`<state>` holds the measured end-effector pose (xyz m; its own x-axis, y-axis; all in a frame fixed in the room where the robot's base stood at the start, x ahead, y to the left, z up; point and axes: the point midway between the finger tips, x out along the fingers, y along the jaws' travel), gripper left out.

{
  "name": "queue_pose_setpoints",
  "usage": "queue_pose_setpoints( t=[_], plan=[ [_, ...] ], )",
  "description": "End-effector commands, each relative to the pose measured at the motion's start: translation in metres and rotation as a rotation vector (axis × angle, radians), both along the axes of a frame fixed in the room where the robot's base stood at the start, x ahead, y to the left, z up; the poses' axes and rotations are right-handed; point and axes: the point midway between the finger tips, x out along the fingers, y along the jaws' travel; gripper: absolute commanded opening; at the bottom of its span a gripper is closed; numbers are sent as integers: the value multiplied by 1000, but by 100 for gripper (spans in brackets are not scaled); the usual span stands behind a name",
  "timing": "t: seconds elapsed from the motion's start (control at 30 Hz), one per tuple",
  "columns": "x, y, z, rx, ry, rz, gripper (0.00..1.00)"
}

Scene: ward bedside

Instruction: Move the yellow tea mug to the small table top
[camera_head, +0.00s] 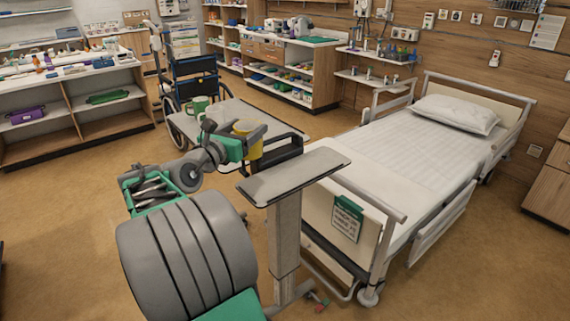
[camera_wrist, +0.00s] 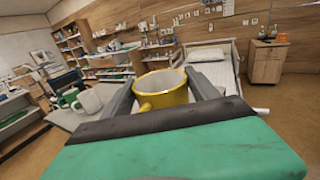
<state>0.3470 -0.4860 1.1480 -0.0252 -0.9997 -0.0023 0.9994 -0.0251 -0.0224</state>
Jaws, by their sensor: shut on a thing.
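The yellow tea mug (camera_wrist: 163,92) sits between the two fingers of my gripper (camera_wrist: 160,90) in the wrist view. My gripper is shut on it. The mug is upright, with its white inside showing and its handle toward the camera. In the head view the yellow mug (camera_head: 248,137) is partly hidden behind my gripper (camera_head: 262,140). The small table top (camera_head: 295,176) is a narrow grey board on a column, at the foot of the bed. My gripper and the mug are up and to the left of this board in the head view.
A larger grey table top (camera_head: 225,110) with a green mug (camera_head: 199,104) on it lies behind my gripper. A wheelchair (camera_head: 193,82) stands behind that. The bed (camera_head: 410,140) fills the right side. Open floor lies at the left.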

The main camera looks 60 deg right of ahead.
Motion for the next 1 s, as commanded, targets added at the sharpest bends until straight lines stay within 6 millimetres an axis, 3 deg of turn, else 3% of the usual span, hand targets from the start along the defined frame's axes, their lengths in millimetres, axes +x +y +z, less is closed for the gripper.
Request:
queue_pose_setpoints(
  t=[0.17, 0.33, 0.53, 0.7, 1.0],
  plan=[
    [-34, -41, -24, 0, 2, -7, 15],
    [-49, -63, -60, -1, 1, -2, 15],
    [-57, -75, -79, -1, 0, 0, 15],
    [-57, -76, -109, -1, 1, 2, 15],
    [-57, -76, -111, -2, -1, 3, 15]
  ],
)
